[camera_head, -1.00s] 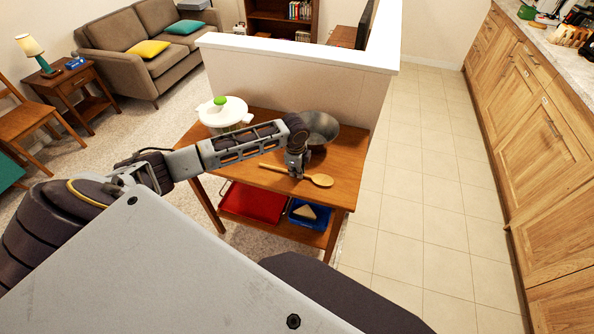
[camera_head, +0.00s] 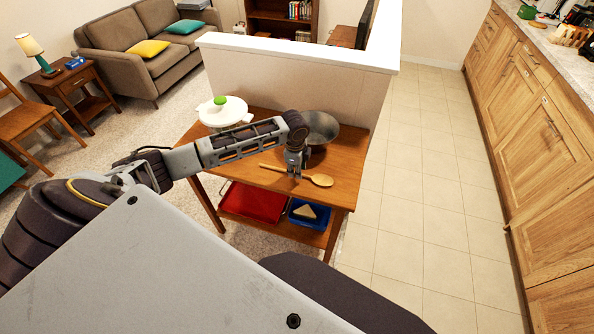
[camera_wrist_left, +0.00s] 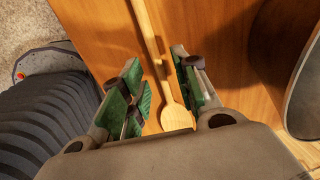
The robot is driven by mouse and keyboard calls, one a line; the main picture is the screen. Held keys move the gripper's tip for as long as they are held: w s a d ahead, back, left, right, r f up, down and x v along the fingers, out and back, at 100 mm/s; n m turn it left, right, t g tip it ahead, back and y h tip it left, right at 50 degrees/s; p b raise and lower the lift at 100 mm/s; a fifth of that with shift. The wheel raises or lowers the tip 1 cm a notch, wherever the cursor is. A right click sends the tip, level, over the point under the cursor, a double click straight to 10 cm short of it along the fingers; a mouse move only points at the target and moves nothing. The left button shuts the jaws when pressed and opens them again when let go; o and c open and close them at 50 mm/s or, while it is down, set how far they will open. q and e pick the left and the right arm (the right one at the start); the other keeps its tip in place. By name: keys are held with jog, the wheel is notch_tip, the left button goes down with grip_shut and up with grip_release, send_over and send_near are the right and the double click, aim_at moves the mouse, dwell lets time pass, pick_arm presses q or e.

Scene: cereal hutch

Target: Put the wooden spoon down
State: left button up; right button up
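The wooden spoon (camera_head: 321,180) lies on the top of the small wooden table (camera_head: 345,165), its bowl toward the right and its handle toward the left. My left gripper (camera_head: 294,174) is over the spoon. In the left wrist view the spoon (camera_wrist_left: 152,45) runs between the two green-padded fingers of my left gripper (camera_wrist_left: 162,92). The fingers stand apart, with gaps beside the spoon, so the gripper looks open. The spoon's bowl shows near the gripper's body. My right gripper is not in view.
A dark metal bowl (camera_head: 322,127) stands behind my left gripper, near the half wall (camera_head: 300,85). A white lidded pot (camera_head: 222,112) is at the table's back left. A red tray (camera_head: 254,203) and a blue tray (camera_head: 307,219) sit on the lower shelf.

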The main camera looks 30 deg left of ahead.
pick_arm(q)
notch_tip(320, 180, up, 11)
jog(key=s, duration=0.1)
jog(key=shift+d, duration=0.15)
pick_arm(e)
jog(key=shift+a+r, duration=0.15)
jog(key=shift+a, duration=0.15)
pick_arm(q)
jog(key=shift+s+f, duration=0.1)
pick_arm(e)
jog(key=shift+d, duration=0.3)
